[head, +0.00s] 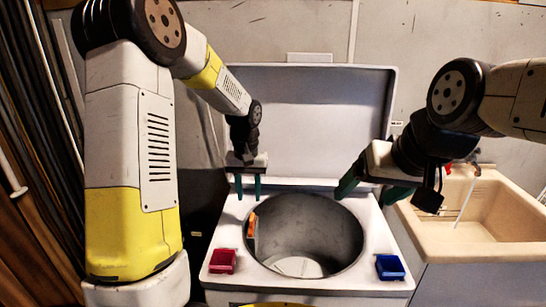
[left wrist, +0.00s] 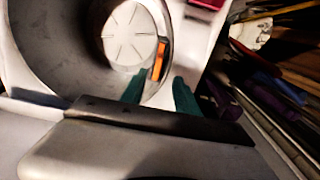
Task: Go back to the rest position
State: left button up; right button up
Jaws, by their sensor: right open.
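My left gripper (head: 249,188) hangs at the back left of the washing machine's open drum, fingers pointing down. In the left wrist view its two green fingers (left wrist: 159,92) are apart with nothing between them. My right gripper (head: 371,192) is over the back right of the machine top, near the sink. Its green fingers are spread apart and no object shows between them. The washing machine (head: 377,242) is a white top-loader with its lid (head: 310,120) raised behind both grippers.
An orange item (head: 252,226) is at the drum's left rim. A red tray (head: 223,261) is at the front left of the machine top, a blue tray (head: 390,267) at the front right. A beige sink (head: 480,208) with a tap is right. Clutter lies left of the machine.

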pick_arm(q)
jog(key=s+a+r+t, duration=0.2)
jog(key=s+r+t, duration=0.1)
jog(key=s+r, duration=0.75)
jog(key=s+r+t+h, duration=0.2)
jog(key=s+r, duration=0.4)
jog(key=s, duration=0.6)
jog(key=shift+s+a+r+m+t, duration=0.2)
jog(key=shift+r+m+t, duration=0.1)
jog(key=shift+t, duration=0.2)
